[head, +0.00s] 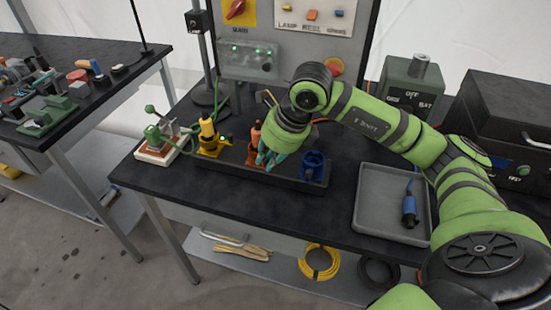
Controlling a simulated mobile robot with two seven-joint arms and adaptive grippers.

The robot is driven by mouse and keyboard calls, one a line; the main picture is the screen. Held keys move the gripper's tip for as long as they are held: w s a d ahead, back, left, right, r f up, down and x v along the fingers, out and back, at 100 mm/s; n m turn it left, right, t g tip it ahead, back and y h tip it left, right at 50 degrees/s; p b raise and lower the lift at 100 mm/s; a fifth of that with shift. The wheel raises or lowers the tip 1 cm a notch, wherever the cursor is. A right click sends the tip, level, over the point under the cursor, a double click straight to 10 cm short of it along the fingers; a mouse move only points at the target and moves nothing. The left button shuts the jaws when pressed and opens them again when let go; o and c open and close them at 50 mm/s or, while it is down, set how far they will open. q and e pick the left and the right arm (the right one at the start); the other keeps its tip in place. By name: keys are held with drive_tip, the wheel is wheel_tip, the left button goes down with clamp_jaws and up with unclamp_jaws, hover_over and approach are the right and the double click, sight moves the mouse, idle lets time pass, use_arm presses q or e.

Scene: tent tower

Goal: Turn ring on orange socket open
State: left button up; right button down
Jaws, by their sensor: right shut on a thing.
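The orange socket (252,157) stands in a dark tray between a yellow socket (210,140) and a blue socket (313,166). My right gripper (268,158) reaches down from the green arm onto the top of the orange socket. Its fingers are shut on the socket's ring, which they largely hide. How far the ring is turned cannot be seen. My left gripper is not in view.
A grey tray (372,222) with a blue plug (409,208) lies at the right. A green clamp fixture (163,142) stands at the left. A control panel (250,62) rises behind, with a dark green battery box (412,92) beside it.

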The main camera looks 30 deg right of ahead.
drive_tip(key=a+m+h+b, duration=0.1)
drive_tip(key=m, duration=0.1)
drive_tip(key=w+a+m+b, duration=0.1)
drive_tip(key=m, duration=0.1)
drive_tip(key=w+a+m+h, duration=0.1)
drive_tip(key=m, duration=0.2)
drive_tip(key=shift+w+a+r+t+h+b, duration=0.2)
drive_tip(key=shift+r+t+h+b, duration=0.1)
drive_tip(key=shift+t+b, duration=0.1)
idle(0.3)
drive_tip(key=c, duration=1.3)
unclamp_jaws()
drive_tip(key=shift+o, duration=0.2)
drive_tip(key=shift+f, duration=0.1)
drive_tip(key=shift+f, duration=0.1)
